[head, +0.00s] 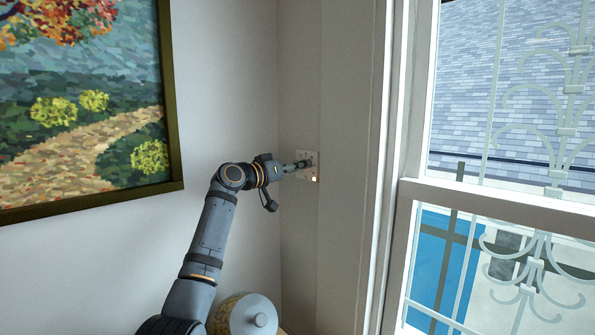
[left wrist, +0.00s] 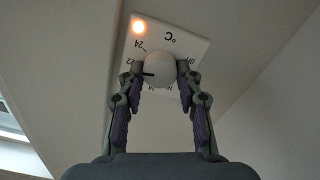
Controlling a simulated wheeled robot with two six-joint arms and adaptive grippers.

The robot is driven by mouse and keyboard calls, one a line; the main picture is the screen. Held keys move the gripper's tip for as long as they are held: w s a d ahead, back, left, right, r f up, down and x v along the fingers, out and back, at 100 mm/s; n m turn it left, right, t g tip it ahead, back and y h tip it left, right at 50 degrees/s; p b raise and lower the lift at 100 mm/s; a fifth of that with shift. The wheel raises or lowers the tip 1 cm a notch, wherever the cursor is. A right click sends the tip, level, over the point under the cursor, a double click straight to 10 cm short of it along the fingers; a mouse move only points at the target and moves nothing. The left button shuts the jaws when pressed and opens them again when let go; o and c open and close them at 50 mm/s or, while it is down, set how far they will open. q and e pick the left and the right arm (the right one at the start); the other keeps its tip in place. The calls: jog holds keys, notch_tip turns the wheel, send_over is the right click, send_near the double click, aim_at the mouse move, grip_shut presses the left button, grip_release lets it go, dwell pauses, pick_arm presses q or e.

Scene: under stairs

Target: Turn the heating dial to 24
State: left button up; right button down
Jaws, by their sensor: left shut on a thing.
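The heating dial is a round white knob (left wrist: 160,72) on a white wall plate (left wrist: 185,42) with a °C mark and printed numbers. Its black pointer points left in the left wrist view, away from the 24 mark, which sits at upper left. The number nearest the pointer is partly hidden by a finger. My left gripper (left wrist: 160,76) is shut on the dial, one finger on each side. In the head view the left gripper (head: 299,165) reaches the wall plate (head: 313,157) near the corner. My right gripper is not in view.
An orange light (left wrist: 139,27) glows on the plate. A framed painting (head: 176,120) hangs on the left wall. A window (head: 500,190) with an ornate grille is at right. A lidded jar (head: 253,316) stands below my left arm.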

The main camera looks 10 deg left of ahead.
pick_arm(q)
jog(key=shift+d+f+m+b, duration=0.1)
jog(key=shift+m+b, duration=0.15)
jog(key=shift+m, duration=1)
jog(key=shift+f+m+b, duration=0.15)
jog(key=shift+m+b, duration=0.05)
jog(key=shift+m, duration=1.1)
jog(key=shift+d+f+m+b, duration=0.1)
jog(key=shift+m+b, duration=0.15)
jog(key=shift+m, duration=1)
jog(key=o, duration=0.8)
jog(key=shift+a, duration=0.1)
jog(key=shift+c, duration=0.2)
jog(key=o, duration=0.4)
jog(key=shift+r, duration=0.2)
jog(key=shift+s, duration=0.1)
jog(key=v, duration=1.2)
